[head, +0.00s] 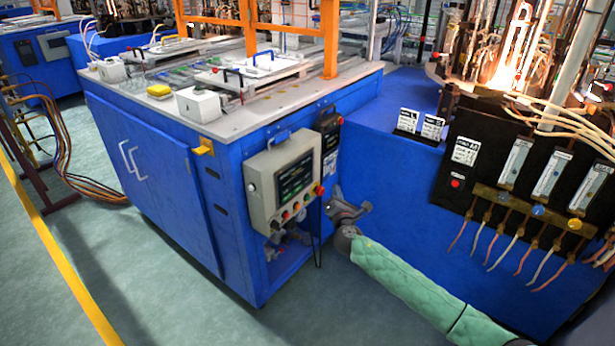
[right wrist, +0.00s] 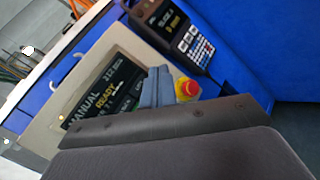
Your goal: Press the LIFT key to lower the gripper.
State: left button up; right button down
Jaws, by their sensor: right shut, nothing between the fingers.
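The grey control box (head: 284,185) hangs on the front of the blue cabinet, with a dark screen and a row of small coloured buttons (head: 296,206) below it. In the right wrist view its screen (right wrist: 103,92) reads MANUAL and READY. A red mushroom button with a yellow collar (right wrist: 187,89) sits beside my fingers there. My right gripper (head: 335,203) is shut and empty, just right of the box. Its blue-grey fingers (right wrist: 158,84) overlap the panel in the wrist view and hide part of it. I cannot read a LIFT label. My left gripper is out of view.
A black keypad unit (head: 328,132) hangs right of the box and shows closely in the wrist view (right wrist: 180,38). The blue cabinet (head: 150,170) stands left. A black gauge panel (head: 525,170) with hoses is at right. Open green floor (head: 170,280) lies in front.

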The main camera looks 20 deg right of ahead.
aim_at(311, 172)
jog(key=shift+n, duration=0.3)
